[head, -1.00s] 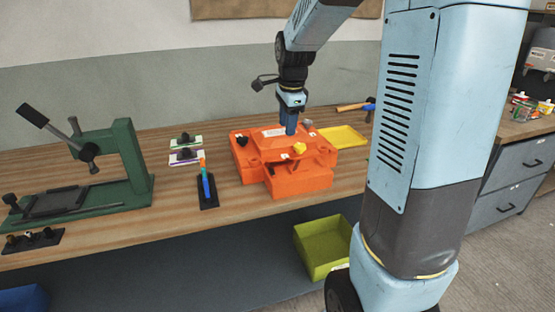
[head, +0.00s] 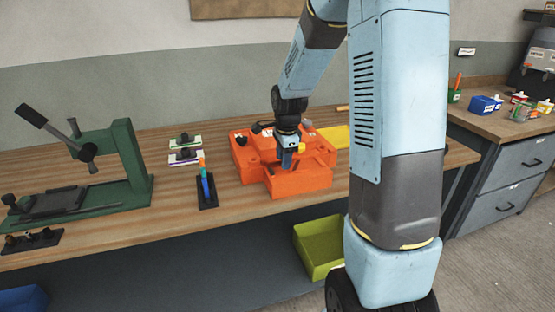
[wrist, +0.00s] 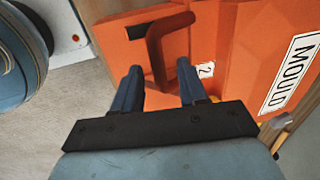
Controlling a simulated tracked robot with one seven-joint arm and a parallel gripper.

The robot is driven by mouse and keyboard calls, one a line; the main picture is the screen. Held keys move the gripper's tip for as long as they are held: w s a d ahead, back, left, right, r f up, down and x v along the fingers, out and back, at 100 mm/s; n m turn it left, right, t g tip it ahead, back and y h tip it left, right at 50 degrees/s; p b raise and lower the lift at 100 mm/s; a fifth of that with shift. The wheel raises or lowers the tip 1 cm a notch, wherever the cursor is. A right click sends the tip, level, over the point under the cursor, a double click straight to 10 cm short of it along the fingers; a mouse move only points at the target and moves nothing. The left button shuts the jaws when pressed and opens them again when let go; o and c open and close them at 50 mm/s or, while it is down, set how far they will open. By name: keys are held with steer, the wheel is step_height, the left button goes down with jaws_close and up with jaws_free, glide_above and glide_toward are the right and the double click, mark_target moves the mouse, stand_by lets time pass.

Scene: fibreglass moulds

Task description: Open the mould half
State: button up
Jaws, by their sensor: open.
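The orange mould (head: 303,181) sits on the wooden bench in the head view. It fills much of the wrist view (wrist: 235,60), with a label reading "MOULD" (wrist: 291,72) and a small tag "2". A dark red bent handle (wrist: 158,48) stands on the mould's face in the wrist view. My gripper (wrist: 156,76) is open, its two blue fingers on either side of the handle's near end, with gaps showing; contact cannot be told. In the head view my gripper (head: 287,165) is low over the front part of the mould, and the arm hides part of its top.
A green press (head: 125,165) stands at the left of the bench. A black holder with coloured tools (head: 206,190) is left of the mould. A yellow tray (head: 336,138) lies behind right, and a yellow-green bin (head: 318,247) stands below the bench edge.

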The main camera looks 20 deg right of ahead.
steer(key=shift+f, duration=0.15)
jaws_close()
stand_by(0.4)
